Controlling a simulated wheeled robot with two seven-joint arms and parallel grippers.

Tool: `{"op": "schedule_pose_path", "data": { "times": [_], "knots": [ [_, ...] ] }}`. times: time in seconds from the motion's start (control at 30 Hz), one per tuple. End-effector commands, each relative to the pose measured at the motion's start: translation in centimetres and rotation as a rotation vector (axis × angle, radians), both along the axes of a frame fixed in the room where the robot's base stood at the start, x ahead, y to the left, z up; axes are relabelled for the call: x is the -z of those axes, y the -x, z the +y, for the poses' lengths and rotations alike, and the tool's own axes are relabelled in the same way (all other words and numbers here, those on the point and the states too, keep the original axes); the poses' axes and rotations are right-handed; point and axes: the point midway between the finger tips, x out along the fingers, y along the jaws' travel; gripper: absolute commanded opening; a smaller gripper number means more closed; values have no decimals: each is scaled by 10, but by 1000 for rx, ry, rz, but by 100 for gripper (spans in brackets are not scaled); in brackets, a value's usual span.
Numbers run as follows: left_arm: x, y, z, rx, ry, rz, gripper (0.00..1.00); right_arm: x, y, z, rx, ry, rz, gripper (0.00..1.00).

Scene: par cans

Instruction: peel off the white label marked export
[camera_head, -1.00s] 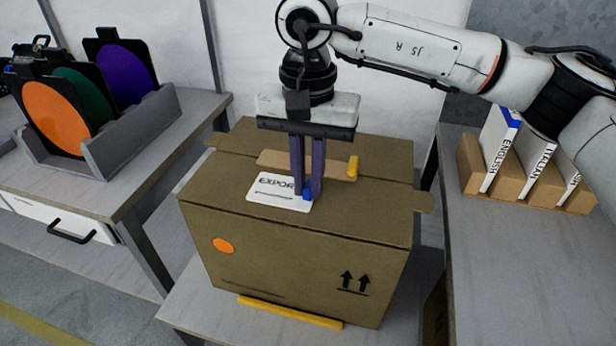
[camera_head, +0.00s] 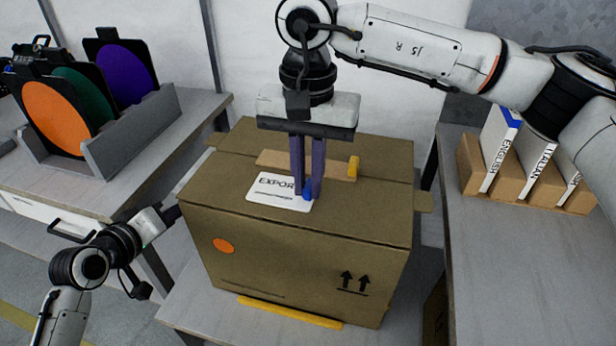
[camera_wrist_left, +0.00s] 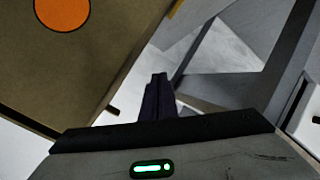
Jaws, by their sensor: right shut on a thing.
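The white label (camera_head: 270,194) marked EXPORT lies on top of the brown cardboard box (camera_head: 225,206), with a small blue tab (camera_head: 308,194) at its right edge. My right gripper (camera_head: 306,192) points straight down from above and is shut on the blue tab. Its fingers hide the end of the printed word. The label looks flat on the box. My left gripper (camera_head: 174,214) is beside the box's left side, apart from the label. In the left wrist view its dark fingers (camera_wrist_left: 157,97) are together with nothing seen between them, near the box side with an orange dot (camera_wrist_left: 62,10).
A tan tape strip with a yellow end (camera_head: 353,168) crosses the box top. A yellow strip (camera_head: 290,312) lies at the box's front foot. A rack of coloured discs (camera_head: 130,130) stands on the left table. A holder with language cards (camera_head: 530,190) stands on the right table.

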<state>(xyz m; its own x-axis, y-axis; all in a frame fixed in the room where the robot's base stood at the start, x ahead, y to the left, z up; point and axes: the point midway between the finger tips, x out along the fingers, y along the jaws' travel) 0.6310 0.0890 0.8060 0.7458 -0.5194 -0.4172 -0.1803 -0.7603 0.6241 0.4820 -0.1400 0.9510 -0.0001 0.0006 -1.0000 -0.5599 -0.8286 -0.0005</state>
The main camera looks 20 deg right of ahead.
Motion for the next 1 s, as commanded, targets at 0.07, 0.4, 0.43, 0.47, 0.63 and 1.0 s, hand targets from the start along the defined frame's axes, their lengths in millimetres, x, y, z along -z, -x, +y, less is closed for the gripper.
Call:
{"op": "schedule_pose_path", "data": {
  "times": [0.07, 0.4, 0.43, 0.47, 0.63, 1.0],
  "knots": [
    [-40, -23, -7, 3, 70, 10, 0, 0, 0, 0, 0, -1, -1, 0],
    [-185, -42, -69, 182, 132, 111, 0, 0, 0, 0, 0, 0, -1, 0],
    [-193, -36, -77, 214, 93, 120, 0, 0, 0, 0, 0, 0, -1, 0],
    [-200, -28, -84, 247, 48, 129, 0, 0, 0, 0, 0, 0, -1, 0],
    [-212, 21, -105, 423, -310, 178, 0, 0, 0, 0, 0, 0, -1, 0],
    [-211, 72, -70, 540, -825, 270, 0, 0, 0, 0, 1, 0, -1, 0]
  ]
}}
